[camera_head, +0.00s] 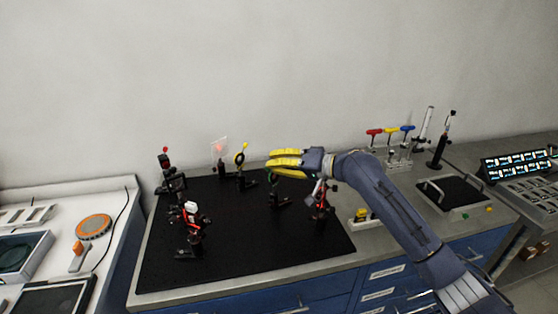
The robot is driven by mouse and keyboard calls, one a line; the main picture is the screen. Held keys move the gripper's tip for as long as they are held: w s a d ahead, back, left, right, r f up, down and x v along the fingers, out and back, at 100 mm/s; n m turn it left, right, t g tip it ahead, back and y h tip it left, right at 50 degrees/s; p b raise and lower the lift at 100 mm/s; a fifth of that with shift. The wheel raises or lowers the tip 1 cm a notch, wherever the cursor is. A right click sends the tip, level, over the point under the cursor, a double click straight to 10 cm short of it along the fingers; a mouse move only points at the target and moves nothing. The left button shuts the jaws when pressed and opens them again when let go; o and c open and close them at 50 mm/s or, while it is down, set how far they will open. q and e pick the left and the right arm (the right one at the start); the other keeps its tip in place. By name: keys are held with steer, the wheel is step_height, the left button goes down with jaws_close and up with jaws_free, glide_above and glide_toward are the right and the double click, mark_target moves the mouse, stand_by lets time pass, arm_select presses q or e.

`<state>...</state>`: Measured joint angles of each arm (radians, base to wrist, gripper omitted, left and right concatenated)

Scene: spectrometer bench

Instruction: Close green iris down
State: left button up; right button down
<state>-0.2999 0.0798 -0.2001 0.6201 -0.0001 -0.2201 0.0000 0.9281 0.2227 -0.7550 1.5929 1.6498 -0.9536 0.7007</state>
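My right gripper (272,164), with yellow fingers, reaches in from the right and points left above the black breadboard (240,258). Its fingers look close together, but I cannot tell whether they are open or shut. Just below and left of the fingertips stands a dark post mount with a green part (272,178), apparently the green iris. The fingers partly cover its top, and I cannot tell whether they touch it. The iris opening and its lever are too small to make out. My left gripper is not in view.
A clear plate (219,150) stands at the back. Coloured hex drivers (390,131) stand behind my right arm. The board's front is clear.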

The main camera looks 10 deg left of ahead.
steer(key=shift+s+n, duration=0.1)
steer(key=shift+n, duration=0.2)
